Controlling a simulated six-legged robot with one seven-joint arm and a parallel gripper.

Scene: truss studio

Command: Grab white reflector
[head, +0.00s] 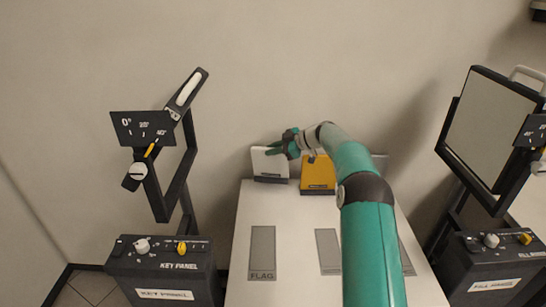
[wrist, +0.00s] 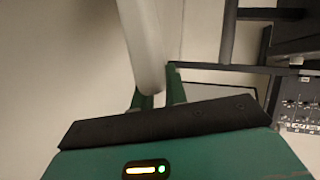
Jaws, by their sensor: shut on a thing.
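The white reflector (head: 269,164) is a pale upright panel with a dark base strip, at the far end of the white table (head: 292,217) in the head view. My gripper (head: 272,150) is at its upper right edge, shut on it. In the wrist view the white panel (wrist: 145,45) is seen edge-on between the green fingers (wrist: 158,97). The fingertips are partly hidden behind the dark gripper body.
A yellow panel (head: 318,173) stands close to the right of the white one. Grey marked pads, one labelled FLAG (head: 262,252), lie nearer on the table.

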